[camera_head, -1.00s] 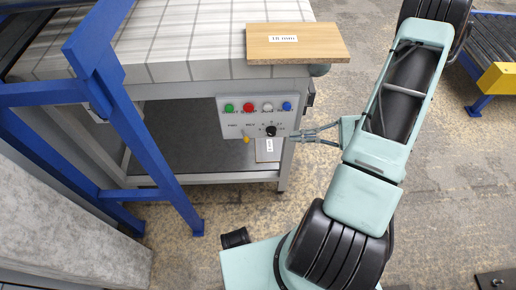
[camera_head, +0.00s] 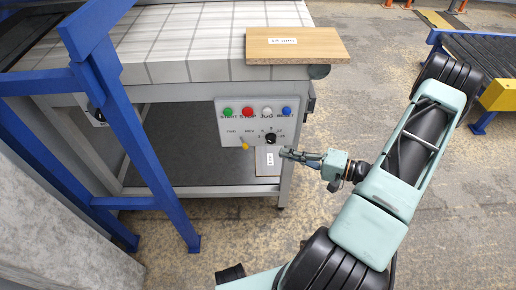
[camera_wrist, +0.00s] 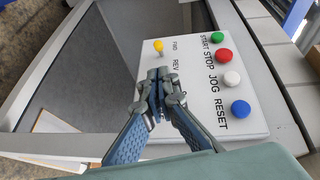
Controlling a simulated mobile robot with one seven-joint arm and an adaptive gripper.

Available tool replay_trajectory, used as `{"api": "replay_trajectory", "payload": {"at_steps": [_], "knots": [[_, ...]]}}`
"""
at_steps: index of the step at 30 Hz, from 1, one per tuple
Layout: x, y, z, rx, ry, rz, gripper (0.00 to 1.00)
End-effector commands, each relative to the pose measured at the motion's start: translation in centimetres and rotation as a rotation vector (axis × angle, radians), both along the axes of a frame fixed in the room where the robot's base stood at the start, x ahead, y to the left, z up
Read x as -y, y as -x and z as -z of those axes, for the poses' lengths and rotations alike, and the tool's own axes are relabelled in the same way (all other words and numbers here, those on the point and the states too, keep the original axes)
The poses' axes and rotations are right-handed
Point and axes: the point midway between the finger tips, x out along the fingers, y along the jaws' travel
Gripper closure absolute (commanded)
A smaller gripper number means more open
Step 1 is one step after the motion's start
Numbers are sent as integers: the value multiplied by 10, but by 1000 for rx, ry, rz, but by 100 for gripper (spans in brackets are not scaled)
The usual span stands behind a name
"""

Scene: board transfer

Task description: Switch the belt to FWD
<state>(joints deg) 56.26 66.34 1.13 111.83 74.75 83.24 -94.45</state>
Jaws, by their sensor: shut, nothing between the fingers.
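The control panel (camera_head: 226,128) is a light grey plate on the front of the bench, and it also shows in the wrist view (camera_wrist: 197,105). Its yellow-tipped lever (camera_head: 244,144) sits at the lower left, below the FWD and REV labels. In the wrist view the lever (camera_wrist: 158,46) stands beside those labels; I cannot tell which one it is set to. My gripper (camera_head: 284,153) is shut and empty, to the right of the lever and apart from it. In the wrist view its fingertips (camera_wrist: 159,76) are just below the lever and cover part of the panel, including the black knob.
Green, red (camera_head: 247,112), white and blue buttons line the panel top. A black knob (camera_head: 270,138) is near my fingertips. A wooden board (camera_head: 295,46) lies on the bench top. A blue frame (camera_head: 130,130) stands left of the panel. The floor to the right is partly clear.

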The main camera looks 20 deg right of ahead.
Motion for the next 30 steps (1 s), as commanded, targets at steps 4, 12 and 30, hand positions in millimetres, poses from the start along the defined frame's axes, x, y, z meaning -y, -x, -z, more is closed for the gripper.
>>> {"api": "replay_trajectory", "payload": {"at_steps": [4, 12, 30], "knots": [[0, 0, 0, -1, -1, -1, 100], [-16, -12, 3, -3, -2, -5, 100], [-75, -64, 11, -3, 0, -3, 100]]}}
